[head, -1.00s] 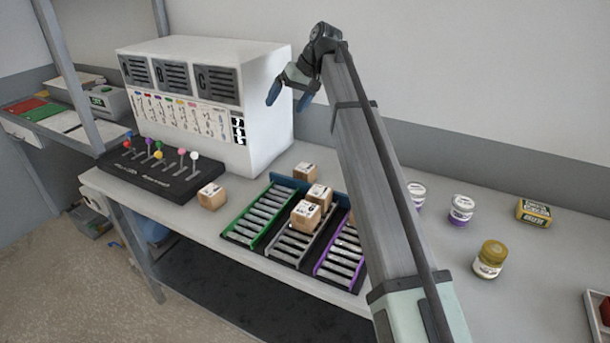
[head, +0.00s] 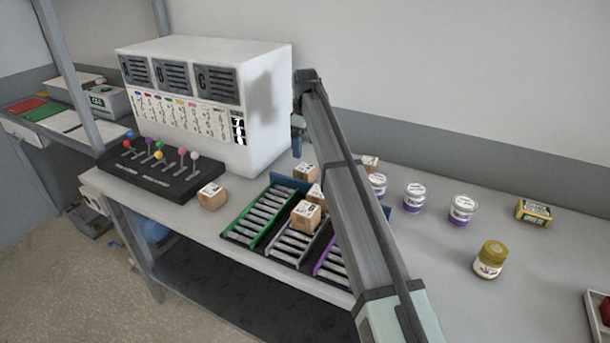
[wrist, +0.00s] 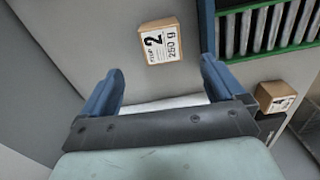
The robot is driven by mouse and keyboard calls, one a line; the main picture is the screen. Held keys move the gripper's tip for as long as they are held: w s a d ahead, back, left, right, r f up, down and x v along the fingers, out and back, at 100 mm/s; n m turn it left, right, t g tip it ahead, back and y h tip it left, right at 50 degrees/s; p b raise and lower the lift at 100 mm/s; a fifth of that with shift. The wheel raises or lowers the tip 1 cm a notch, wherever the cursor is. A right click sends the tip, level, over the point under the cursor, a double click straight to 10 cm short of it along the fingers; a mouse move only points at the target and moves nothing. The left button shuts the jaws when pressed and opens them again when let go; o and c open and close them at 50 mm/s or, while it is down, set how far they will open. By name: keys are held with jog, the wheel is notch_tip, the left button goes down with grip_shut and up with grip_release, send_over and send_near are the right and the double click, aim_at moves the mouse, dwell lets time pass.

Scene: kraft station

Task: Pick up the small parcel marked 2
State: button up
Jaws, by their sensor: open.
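The small parcel marked 2 is a brown box with a white label reading 2 and 250 g. It shows in the wrist view (wrist: 160,42), just beyond and between my fingertips. In the head view, a small box (head: 304,173) behind the green lane appears to be this parcel. My gripper (wrist: 161,68) is open with its blue fingers apart and nothing between them. In the head view my gripper (head: 297,143) points down above that parcel, apart from it, and only part of its fingers shows.
The green roller lane (head: 262,212) lies close to the parcel. Other boxes stand nearby: one on the middle lane (head: 306,215), one left of the lanes (head: 212,196). A white cabinet (head: 265,100) stands close behind. Jars, including a yellow-lidded one (head: 490,260), stand right.

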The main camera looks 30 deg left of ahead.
aim_at(305, 167)
notch_tip(305, 167, down, 11)
jog(key=shift+s+f, duration=0.1)
jog(key=shift+f, duration=0.1)
dwell(0.5)
jog(key=shift+c, duration=0.4)
jog(key=c, duration=1)
jog(key=shift+c, duration=0.7)
jog(key=shift+r, duration=0.1)
